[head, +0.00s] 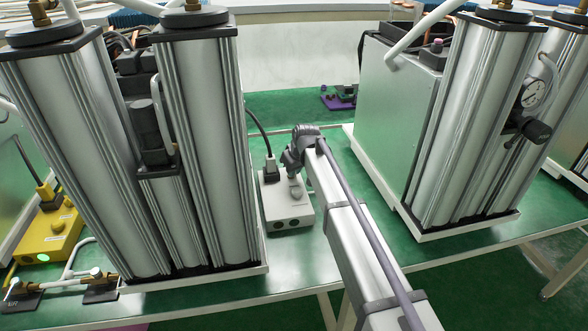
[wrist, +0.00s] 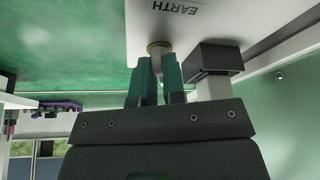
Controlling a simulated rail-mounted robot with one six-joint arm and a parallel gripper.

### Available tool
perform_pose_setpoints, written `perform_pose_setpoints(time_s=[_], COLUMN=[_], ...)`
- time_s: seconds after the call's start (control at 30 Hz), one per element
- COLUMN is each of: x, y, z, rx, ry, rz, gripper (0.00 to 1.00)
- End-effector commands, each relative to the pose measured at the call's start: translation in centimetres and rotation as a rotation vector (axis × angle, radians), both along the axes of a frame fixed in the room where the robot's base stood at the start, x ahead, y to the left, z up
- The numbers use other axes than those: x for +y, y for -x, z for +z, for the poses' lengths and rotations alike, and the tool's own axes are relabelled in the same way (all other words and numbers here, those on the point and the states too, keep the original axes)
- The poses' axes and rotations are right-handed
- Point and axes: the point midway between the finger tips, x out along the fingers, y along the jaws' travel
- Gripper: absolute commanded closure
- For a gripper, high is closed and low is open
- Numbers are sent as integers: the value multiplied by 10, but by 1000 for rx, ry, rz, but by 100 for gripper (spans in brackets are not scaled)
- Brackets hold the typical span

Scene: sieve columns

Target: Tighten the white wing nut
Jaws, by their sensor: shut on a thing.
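The white box (head: 288,209) stands on the green bench between the two column units. In the wrist view the white box (wrist: 205,35) shows the printed word EARTH. My gripper (head: 294,178) is over the box top, at the end of my arm. In the wrist view my gripper (wrist: 160,62) has its two dark green fingers close together. A round brass-coloured part (wrist: 158,46) of the box fitting shows at the fingertips. The jaws are shut on the white wing nut there; the fingers hide most of it, and its wing angle cannot be told.
A dark block (wrist: 215,57) sits close to the right finger. A black plug and cable (head: 270,165) stand at the back left of the box. Column units (head: 210,140) and (head: 470,130) flank it closely. A yellow box (head: 50,235) is at the far left.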

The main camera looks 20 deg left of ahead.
Motion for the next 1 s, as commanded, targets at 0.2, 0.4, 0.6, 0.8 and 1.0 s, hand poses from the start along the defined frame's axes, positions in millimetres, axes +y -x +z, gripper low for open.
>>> perform_pose_setpoints(time_s=[0.2,0.4,0.6,0.8,1.0], x=[1,2,2,2,2], y=[2,3,3,3,3], z=[0,0,0,0,0], rx=[1,2,2,2,3], ry=[1,1,1,1,2], rz=[-131,-200,-226,-228,-227], gripper=[100,100,100,100,85])
